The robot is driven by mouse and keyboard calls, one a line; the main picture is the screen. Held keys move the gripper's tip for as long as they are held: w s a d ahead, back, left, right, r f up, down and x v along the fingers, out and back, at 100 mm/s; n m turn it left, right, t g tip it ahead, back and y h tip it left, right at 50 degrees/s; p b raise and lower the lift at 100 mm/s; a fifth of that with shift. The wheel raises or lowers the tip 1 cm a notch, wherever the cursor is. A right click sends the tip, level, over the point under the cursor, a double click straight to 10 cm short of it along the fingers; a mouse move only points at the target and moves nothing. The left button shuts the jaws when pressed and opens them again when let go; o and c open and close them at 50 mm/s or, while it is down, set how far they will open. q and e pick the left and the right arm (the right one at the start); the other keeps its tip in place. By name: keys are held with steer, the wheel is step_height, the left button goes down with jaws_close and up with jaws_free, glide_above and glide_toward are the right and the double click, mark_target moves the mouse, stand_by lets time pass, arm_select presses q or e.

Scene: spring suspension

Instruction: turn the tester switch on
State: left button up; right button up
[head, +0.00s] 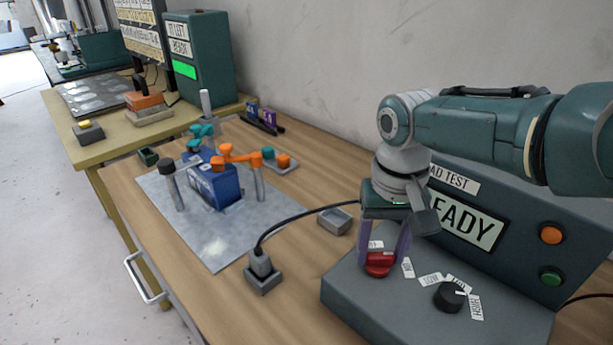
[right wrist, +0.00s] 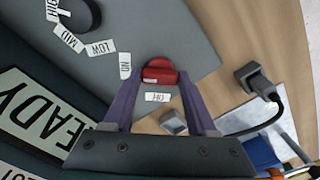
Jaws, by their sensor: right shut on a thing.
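The tester (head: 340,285) is a dark grey-green console with a low front deck and an upright panel reading "READY". Its red switch (head: 379,265) sits at the left of the deck, with small white labels beside it; one reads "ON" (right wrist: 125,65). My right gripper (head: 382,254) points down over the switch, its purple fingers on either side of it. In the right wrist view the red switch (right wrist: 160,72) lies between the fingertips, and the gripper is shut on it. I cannot tell which label the switch points to. My left gripper is not in view.
A black dial (head: 449,297) stands right of the switch, with orange (head: 550,234) and green (head: 551,276) buttons on the panel. A cabled plug (head: 261,268) stands left of the console. A grey mat (head: 215,250) carries a blue block (head: 214,187) and orange clamps.

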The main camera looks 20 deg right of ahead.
mark_target(381, 253)
steer(key=o, duration=1.4)
steer(key=shift+c, duration=0.2)
step_height(381, 253, up, 9)
steer(key=p, duration=0.5)
steer(key=shift+r, duration=0.5)
